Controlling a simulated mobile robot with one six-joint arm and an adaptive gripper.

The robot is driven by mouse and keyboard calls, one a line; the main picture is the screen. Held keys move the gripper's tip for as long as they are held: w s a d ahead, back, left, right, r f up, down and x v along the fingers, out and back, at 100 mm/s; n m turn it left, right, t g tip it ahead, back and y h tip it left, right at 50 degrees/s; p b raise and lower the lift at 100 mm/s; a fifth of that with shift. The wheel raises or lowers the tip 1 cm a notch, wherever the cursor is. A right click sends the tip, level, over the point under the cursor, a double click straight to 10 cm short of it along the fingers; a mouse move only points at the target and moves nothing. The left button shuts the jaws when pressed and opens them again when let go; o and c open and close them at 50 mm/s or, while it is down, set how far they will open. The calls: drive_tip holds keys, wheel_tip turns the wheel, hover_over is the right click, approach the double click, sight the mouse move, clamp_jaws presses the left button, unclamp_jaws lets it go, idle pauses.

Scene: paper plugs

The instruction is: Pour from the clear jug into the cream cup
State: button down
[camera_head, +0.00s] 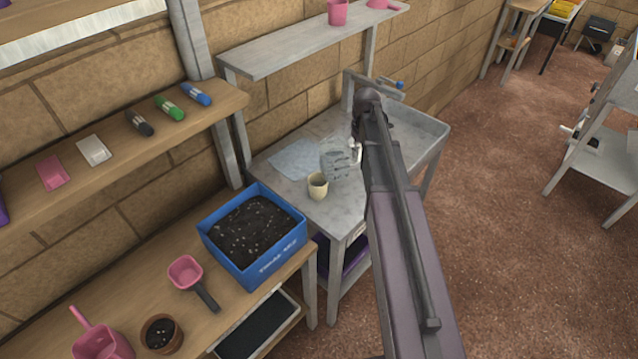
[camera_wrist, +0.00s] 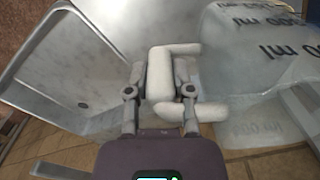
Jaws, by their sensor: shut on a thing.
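The clear jug (camera_head: 334,160) is at the grey sink table, just behind and to the right of the cream cup (camera_head: 318,187) in the head view. The cup stands upright on the table top, its mouth open upward. In the wrist view the jug's see-through body (camera_wrist: 265,70) with dark "ml" marks fills the right side. My gripper (camera_wrist: 173,88) is shut on the jug's white handle. In the head view my arm hides much of the gripper. I cannot tell whether the jug touches the table or what is in it.
A pale blue cloth (camera_head: 296,158) lies left of the jug. The sink basin (camera_head: 415,125) is to the right. A blue crate of soil (camera_head: 252,235) stands on the wooden bench at front left. A grey shelf (camera_head: 300,45) hangs above the table.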

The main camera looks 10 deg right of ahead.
sight(360, 145)
idle(0.3)
drive_tip(key=shift+r+p, duration=2.05)
drive_tip(key=shift+p, duration=0.1)
drive_tip(key=shift+f, duration=0.15)
